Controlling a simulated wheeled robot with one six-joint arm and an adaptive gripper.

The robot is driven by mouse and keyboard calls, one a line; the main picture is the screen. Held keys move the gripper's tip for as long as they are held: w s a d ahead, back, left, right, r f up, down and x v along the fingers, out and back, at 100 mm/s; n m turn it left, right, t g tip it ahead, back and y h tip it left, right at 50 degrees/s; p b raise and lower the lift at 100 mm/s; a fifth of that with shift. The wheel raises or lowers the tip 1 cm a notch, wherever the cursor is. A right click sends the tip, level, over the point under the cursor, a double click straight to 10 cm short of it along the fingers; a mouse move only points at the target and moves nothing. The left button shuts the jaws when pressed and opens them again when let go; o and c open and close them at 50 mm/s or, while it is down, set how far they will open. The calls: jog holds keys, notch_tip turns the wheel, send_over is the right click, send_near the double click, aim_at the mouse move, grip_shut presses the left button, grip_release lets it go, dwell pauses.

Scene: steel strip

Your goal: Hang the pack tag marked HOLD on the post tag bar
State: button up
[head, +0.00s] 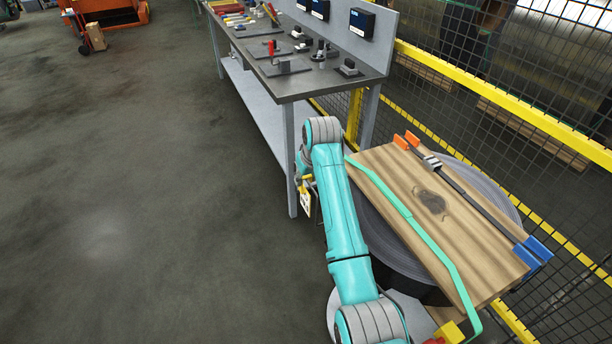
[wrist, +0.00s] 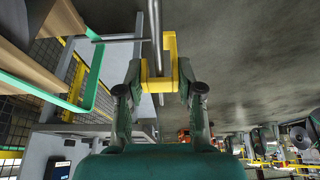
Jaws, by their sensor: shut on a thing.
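In the wrist view my gripper (wrist: 161,86) has its fingers closed on a yellow bracket-shaped piece (wrist: 171,48). I cannot tell whether the rod touches the yellow piece.
A grey workbench (head: 300,84) with tools stands ahead. Right of my arm, a wooden board (head: 395,180) lies on a dark round coil (head: 375,220), with a green bent strip (head: 405,215) along its edge. A yellow-framed mesh fence (head: 475,95) closes the right side.

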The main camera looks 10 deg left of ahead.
jog(key=o, duration=1.2)
jog(key=v, duration=1)
jog(key=shift+d+r, duration=0.1)
jog(key=shift+r, duration=0.05)
jog(key=shift+s+d+r, duration=0.15)
jog(key=shift+s+r, duration=0.2)
jog(key=shift+r, duration=0.3)
